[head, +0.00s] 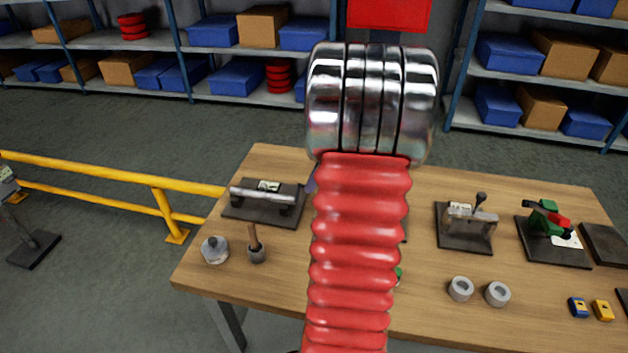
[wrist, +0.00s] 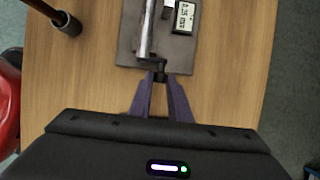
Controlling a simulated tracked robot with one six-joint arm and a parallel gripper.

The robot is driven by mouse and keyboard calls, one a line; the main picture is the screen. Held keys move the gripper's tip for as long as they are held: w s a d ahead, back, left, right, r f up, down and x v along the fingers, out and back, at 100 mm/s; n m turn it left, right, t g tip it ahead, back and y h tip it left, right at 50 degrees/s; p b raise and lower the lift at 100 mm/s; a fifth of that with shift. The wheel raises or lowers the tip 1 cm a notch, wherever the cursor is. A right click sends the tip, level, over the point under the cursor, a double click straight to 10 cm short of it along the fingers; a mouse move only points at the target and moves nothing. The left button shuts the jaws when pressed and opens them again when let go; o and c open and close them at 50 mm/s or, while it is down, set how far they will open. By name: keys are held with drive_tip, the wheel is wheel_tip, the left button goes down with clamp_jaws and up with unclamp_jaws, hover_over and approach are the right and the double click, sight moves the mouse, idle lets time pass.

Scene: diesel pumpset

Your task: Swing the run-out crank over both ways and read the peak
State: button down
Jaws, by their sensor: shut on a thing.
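The run-out fixture is a dark plate (head: 285,218) with a silver shaft (head: 262,196) lying across it, at the left of the bench. The plate (wrist: 182,52) and shaft (wrist: 146,28) also show at the top of the wrist view. A small digital readout (wrist: 185,17) stands beside the shaft; its digits are turned and too small to read surely. The black crank (wrist: 150,64) is at the shaft's near end in the wrist view. My gripper (wrist: 160,78), with purple fingers, is shut on the crank's end. In the head view my red arm hides most of the gripper and the crank.
The wooden bench (head: 225,283) also carries a wooden-handled tool in a cup (head: 256,252), a metal disc (head: 215,250), two grey rings (head: 461,289), another fixture (head: 466,240) and a green-and-red device (head: 545,220). A yellow rail (head: 120,178) stands to the left.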

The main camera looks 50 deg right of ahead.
drive_tip(key=shift+s+a+n+t+h, duration=0.15)
drive_tip(key=shift+s+a+t+h, duration=0.1)
drive_tip(key=shift+a+h, duration=0.2)
drive_tip(key=shift+s+a+n+t+h, duration=0.15)
drive_tip(key=shift+a+t+h, duration=0.15)
drive_tip(key=shift+h, duration=0.25)
drive_tip(key=shift+a, duration=0.1)
drive_tip(key=c, duration=1.7)
unclamp_jaws()
drive_tip(key=shift+r, duration=0.1)
drive_tip(key=shift+o, duration=0.2)
drive_tip(key=shift+r, duration=0.1)
drive_tip(key=shift+r, duration=0.1)
drive_tip(key=v, duration=1.3)
drive_tip(key=shift+r, duration=0.25)
drive_tip(key=shift+s, duration=0.1)
